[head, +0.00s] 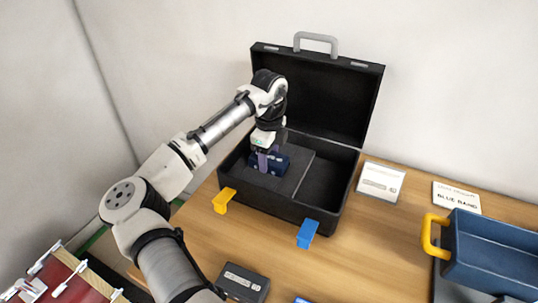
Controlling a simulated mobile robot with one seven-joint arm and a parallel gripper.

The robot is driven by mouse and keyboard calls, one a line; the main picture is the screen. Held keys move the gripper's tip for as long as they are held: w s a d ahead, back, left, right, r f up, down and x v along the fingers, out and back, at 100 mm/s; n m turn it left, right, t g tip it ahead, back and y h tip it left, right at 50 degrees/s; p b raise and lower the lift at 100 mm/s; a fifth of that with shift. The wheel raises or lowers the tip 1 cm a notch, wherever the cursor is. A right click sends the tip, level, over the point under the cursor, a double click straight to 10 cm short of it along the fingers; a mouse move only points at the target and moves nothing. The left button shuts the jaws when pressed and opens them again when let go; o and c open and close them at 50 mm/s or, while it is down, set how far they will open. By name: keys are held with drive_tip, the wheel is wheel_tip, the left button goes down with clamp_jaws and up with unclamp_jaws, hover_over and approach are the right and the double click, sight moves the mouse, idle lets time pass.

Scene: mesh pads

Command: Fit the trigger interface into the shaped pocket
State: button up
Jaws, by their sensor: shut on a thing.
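A small dark blue box (278,162), which seems to be the trigger interface, is in the left part of an open black case (284,207). My gripper (264,160) points down into the case and is shut on this box. The box is at or just above the dark grey insert (296,177); I cannot tell if it touches it. The shaped pocket cannot be made out; the box and gripper may cover it. The right part of the case looks empty.
The case lid (318,95) stands open at the back. Yellow (223,201) and blue (307,234) tabs jut from the case front. A white labelled card (380,181), a blue tray (492,255) with a yellow handle and a dark box (244,282) are on the wooden table (385,250).

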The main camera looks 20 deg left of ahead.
sight(269, 156)
drive_tip(key=shift+f, duration=0.1)
drive_tip(key=o, duration=1.2)
wheel_tip(269, 156, up, 12)
drive_tip(key=b, duration=0.1)
drive_tip(key=shift+r, duration=0.25)
